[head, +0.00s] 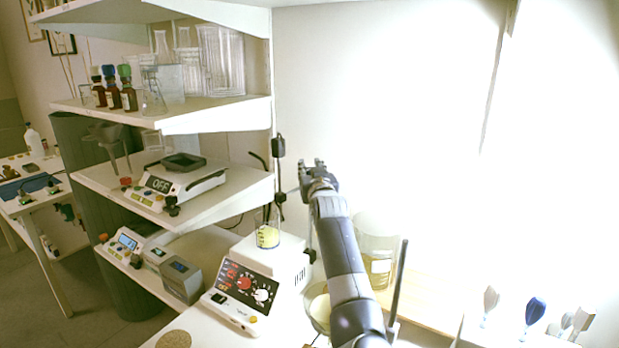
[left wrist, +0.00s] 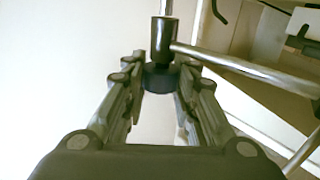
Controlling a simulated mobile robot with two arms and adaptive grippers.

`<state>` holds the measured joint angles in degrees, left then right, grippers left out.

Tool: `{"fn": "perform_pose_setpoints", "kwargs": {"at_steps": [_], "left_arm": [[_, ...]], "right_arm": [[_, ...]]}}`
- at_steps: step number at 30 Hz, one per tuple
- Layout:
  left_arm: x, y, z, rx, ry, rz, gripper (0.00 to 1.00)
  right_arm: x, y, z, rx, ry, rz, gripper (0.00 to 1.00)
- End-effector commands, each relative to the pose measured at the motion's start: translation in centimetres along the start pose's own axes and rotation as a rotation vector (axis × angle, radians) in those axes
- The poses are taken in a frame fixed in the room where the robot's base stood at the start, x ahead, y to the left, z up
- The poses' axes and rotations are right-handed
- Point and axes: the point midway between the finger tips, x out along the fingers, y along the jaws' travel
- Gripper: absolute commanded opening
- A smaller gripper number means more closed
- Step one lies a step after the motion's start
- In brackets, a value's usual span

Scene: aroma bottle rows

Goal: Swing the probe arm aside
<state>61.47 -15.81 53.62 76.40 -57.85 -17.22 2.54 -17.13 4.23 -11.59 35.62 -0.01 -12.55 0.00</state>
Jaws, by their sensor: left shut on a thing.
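The probe arm is a thin metal rod with a black cylindrical end (left wrist: 164,40); in the left wrist view the rod (left wrist: 240,68) runs off to the right. My left gripper (left wrist: 161,78) is shut on the black end, with one finger on each side of it. In the head view my left gripper (head: 313,168) is beside the upright stand rod (head: 279,170), to its right. The probe arm's grip point is mostly hidden there by the fingers. My right gripper is not in view.
A large glass beaker (head: 377,250) stands right of my arm. Shelves with a balance (head: 180,182) and brown bottles (head: 112,93) are at left. The wall space right of the gripper is clear.

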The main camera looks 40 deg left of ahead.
Motion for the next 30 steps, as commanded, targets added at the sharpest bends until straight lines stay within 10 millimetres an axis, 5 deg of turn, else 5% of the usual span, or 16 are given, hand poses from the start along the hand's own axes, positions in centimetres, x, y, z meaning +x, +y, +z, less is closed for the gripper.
{"fn": "perform_pose_setpoints", "kwargs": {"at_steps": [10, 11, 14, 25, 30], "left_arm": [[0.0, 0.1, 0.6, 0.002, -0.013, 0.001, 0.0], [0.0, 0.1, 0.6, 0.001, -0.013, 0.001, 0.28], [0.0, 0.1, 0.5, 0.001, -0.012, 0.001, 0.48], [0.0, 0.1, -0.3, 0.0, -0.002, 0.0, 0.48], [0.0, 0.0, -2.7, 0.0, 0.0, 0.0, 0.48]], "right_arm": [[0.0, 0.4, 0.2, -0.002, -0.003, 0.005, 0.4], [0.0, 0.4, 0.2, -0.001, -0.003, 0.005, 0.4], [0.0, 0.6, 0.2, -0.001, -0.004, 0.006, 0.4], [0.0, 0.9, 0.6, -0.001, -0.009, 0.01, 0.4], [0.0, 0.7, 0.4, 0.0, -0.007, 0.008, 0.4]]}}
